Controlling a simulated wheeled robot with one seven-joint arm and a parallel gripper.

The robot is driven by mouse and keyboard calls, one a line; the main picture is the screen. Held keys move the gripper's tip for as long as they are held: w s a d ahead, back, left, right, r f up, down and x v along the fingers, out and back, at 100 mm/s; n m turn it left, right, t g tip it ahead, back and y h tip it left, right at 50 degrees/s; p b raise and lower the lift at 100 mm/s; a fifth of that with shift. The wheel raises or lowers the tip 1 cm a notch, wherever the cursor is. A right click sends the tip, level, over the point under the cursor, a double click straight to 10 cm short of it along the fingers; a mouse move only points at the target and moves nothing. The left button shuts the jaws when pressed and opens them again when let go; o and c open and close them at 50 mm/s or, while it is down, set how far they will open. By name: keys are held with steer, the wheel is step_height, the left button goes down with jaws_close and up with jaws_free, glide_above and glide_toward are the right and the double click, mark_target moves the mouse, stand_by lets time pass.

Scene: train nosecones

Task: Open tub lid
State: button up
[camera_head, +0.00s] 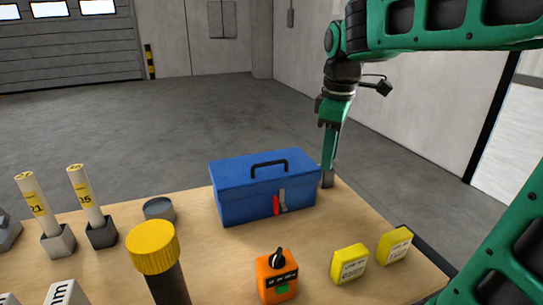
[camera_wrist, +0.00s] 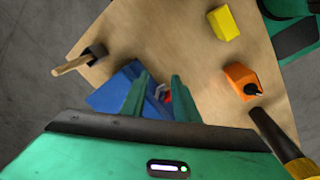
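A blue box (camera_head: 240,203) with a flat lid and a black top handle (camera_head: 269,164) stands on the table, its lid down. A grey and red latch (camera_head: 277,204) is on its front. A short round grey tub (camera_head: 159,210) stands left of it. A dark cylinder with a yellow ribbed cap (camera_head: 152,245) stands upright nearer. I cannot tell which is the task's tub. My gripper (camera_head: 328,158) points down by the box's right end. In the wrist view my gripper (camera_wrist: 162,82) has its fingers apart, with part of the blue box (camera_wrist: 110,96) and its latch showing between and beyond them.
An orange device with a black knob (camera_head: 276,278) and two yellow blocks (camera_head: 349,264) (camera_head: 394,246) lie in front. Two labelled tubes (camera_head: 35,205) (camera_head: 86,198) stand in grey holders at left. A small grey block (camera_head: 327,179) is by the box's right end.

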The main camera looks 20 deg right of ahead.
mark_target(273, 163)
steer(key=w+a+r+n, duration=0.6)
steer(key=w+a+n, duration=0.3)
steer(key=w+a, duration=0.1)
steer(key=shift+t, duration=0.4)
steer(key=f, duration=0.3)
steer(key=w+f, duration=0.1)
steer(key=f, duration=0.6)
steer(key=shift+w+f, duration=0.15)
steer(key=shift+w, duration=0.2)
jaws_close()
